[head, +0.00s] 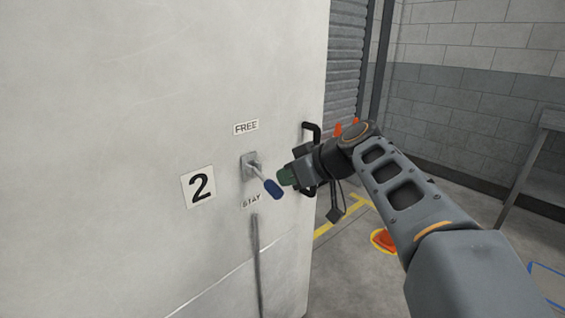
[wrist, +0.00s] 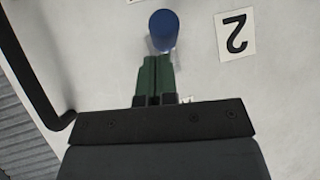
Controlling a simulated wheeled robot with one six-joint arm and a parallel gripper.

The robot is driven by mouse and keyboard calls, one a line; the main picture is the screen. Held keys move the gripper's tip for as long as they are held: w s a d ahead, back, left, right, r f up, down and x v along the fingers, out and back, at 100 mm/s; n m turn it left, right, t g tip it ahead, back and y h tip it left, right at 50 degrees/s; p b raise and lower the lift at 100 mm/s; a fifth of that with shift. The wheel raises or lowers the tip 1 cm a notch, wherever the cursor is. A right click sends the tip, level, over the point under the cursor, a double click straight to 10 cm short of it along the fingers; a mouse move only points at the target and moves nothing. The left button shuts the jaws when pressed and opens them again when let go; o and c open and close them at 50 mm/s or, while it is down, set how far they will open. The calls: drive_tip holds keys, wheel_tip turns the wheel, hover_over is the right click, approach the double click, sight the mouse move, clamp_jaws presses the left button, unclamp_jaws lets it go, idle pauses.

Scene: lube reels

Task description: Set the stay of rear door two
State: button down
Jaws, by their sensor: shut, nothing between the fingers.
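Rear door two (head: 130,110) is a pale panel with a black "2" plate (head: 198,187). Its stay lever has a small metal base (head: 251,164) between the FREE label (head: 246,127) above and the STAY label (head: 251,201) below. The lever's blue grip (head: 272,188) slants down and to the right from the base. It also shows in the wrist view (wrist: 163,30). My gripper (head: 284,177) has its green fingers shut and empty, just right of the blue grip. In the wrist view the fingertips (wrist: 154,58) end close to the grip; I cannot tell if they touch.
A black door handle (head: 312,130) stands out near the door's right edge, behind my wrist. An orange object (head: 383,240) lies on the floor by a yellow line (head: 340,222). A grey shutter (head: 345,70) and a block wall stand behind.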

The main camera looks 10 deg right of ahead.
drive_tip(key=shift+r, duration=0.7)
drive_tip(key=w+r+p+v, duration=0.1)
drive_tip(key=w+p+v, duration=0.1)
drive_tip(key=v, duration=1.1)
drive_tip(key=shift+d+r+p, duration=0.25)
drive_tip(key=shift+d+p, duration=0.15)
drive_tip(key=shift+p, duration=0.3)
drive_tip(key=shift+s+a, duration=0.1)
